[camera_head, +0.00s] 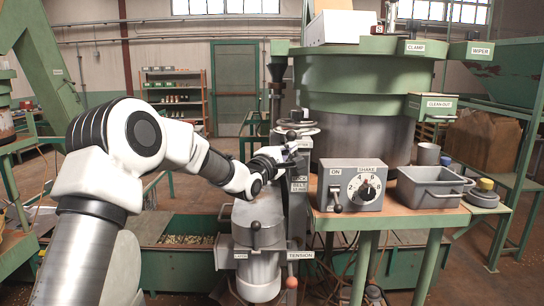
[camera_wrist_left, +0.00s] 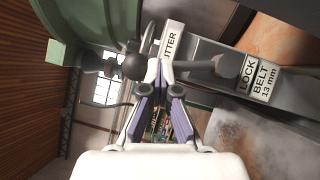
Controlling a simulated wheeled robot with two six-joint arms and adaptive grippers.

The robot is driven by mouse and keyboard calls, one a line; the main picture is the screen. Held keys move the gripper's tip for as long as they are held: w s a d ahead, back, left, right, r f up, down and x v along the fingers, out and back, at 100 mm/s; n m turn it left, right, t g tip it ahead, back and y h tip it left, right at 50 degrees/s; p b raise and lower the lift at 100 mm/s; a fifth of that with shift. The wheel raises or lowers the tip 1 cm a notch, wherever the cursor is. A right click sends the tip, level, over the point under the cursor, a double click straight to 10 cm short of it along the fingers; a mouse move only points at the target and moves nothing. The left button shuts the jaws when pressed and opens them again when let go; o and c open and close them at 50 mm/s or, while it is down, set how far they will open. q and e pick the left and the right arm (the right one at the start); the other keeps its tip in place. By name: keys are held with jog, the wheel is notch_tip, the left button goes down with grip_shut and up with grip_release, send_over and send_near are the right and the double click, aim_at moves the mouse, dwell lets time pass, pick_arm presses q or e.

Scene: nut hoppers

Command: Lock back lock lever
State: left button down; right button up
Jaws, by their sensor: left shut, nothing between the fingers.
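The dark lock lever (camera_wrist_left: 205,68) lies across the top of the wrist view, beside a plate reading LOCK BELT 13 mm (camera_wrist_left: 258,80). A dark ball knob (camera_wrist_left: 135,66) shows to the left, apparently at the lever's end. My left gripper (camera_wrist_left: 160,74) is shut and empty, its fingertips at the lever close to the knob; I cannot tell if they touch. In the head view my left gripper (camera_head: 287,153) is at the upper part of the dark machine column (camera_head: 298,215), partly hiding the lever. My right gripper is out of view.
A switch box with ON lever and SHAKE dial (camera_head: 350,186) and a grey bin (camera_head: 428,187) stand on the bench at right. A large green hopper (camera_head: 360,75) rises behind. A motor with a TENSION handle (camera_head: 258,240) is below my left arm.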

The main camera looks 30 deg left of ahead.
aim_at(307, 143)
pick_arm(q)
jog(key=shift+w+d+r, duration=0.15)
jog(key=shift+w+d, duration=0.05)
jog(key=shift+d, duration=0.05)
jog(key=shift+w+d+m+g, duration=0.4)
jog(key=shift+d+m, duration=0.1)
jog(key=shift+m, duration=0.1)
jog(key=shift+w+d, duration=0.45)
jog(key=shift+w, duration=0.1)
jog(key=shift+w+d, duration=0.25)
jog(key=shift+d, duration=0.35)
jog(key=shift+r, duration=0.15)
